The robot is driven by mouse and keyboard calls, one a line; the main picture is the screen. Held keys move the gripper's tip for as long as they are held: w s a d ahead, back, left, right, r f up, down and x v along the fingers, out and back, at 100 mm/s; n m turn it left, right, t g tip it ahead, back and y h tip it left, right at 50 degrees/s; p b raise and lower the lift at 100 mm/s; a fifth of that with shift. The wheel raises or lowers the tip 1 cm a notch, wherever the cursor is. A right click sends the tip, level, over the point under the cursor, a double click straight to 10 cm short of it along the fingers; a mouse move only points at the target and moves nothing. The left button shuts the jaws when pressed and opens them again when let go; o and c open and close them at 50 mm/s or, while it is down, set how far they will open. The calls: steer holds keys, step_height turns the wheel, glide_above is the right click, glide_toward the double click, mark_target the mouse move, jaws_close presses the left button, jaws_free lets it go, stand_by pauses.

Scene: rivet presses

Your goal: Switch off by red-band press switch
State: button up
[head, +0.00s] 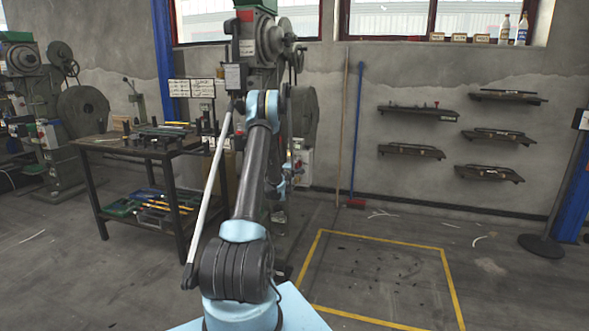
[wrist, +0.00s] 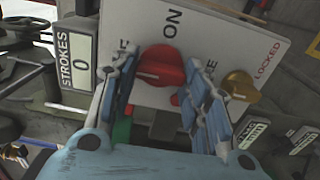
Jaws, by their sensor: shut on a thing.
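In the wrist view a red rotary switch knob (wrist: 161,65) sits on a white switch plate (wrist: 208,40). The word ON is printed above the knob; labels at both sides are partly hidden by my fingers. My gripper (wrist: 165,77) has its fingers on both sides of the knob and is shut on it. A brass-coloured knob (wrist: 240,86) sits to the right, near the word LOCKED. In the head view the middle press (head: 262,42) has a red patch near its top. My arm hides much of that press, and my gripper is not clear there.
A STROKES counter (wrist: 76,70) reading 0 is left of the plate. A dark workbench (head: 125,150) with tools stands left of the middle press, and another press (head: 55,110) is further left. A yellow-marked floor area (head: 375,270) to the right has only small debris.

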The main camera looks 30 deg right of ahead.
steer(key=o, duration=0.9)
steer(key=shift+w+a+f, duration=0.1)
steer(key=shift+w+a, duration=0.1)
steer(key=shift+o, duration=0.8)
steer(key=shift+s+d, duration=0.1)
steer(key=shift+s, duration=0.1)
steer(key=v, duration=1.2)
